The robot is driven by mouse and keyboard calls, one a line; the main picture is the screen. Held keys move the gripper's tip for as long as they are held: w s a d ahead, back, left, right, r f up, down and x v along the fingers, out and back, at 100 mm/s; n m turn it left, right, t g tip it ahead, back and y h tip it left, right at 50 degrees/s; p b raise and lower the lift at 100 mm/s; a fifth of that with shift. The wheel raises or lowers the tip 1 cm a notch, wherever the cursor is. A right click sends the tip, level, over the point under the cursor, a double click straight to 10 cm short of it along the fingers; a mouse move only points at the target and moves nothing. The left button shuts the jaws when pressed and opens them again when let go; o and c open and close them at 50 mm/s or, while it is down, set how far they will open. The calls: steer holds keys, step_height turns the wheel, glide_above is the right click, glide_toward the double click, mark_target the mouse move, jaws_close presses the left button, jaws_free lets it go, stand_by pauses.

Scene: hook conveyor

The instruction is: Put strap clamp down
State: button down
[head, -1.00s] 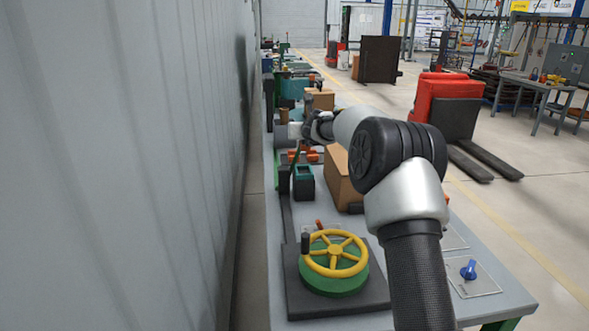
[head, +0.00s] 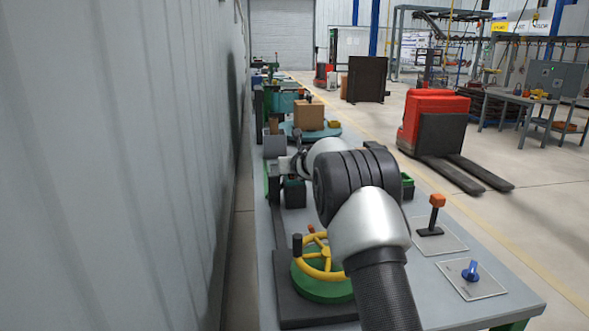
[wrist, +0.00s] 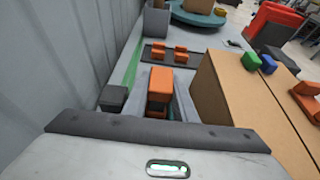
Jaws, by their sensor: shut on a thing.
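An orange block-shaped piece (wrist: 160,82), which I take to be the strap clamp, is in front of my gripper (wrist: 160,108) in the wrist view. The held piece cannot be made out there. Two more orange pieces (wrist: 167,52) lie on a dark plate beyond it.
A cardboard box (wrist: 232,88) stands close to the right of my gripper. The yellow handwheel (head: 320,262) and orange-topped lever (head: 437,203) stand nearer. The wall runs along the left.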

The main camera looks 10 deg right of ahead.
steer(key=shift+f, duration=0.1)
steer(key=c, duration=1.5)
jaws_free()
steer(key=shift+o, duration=0.2)
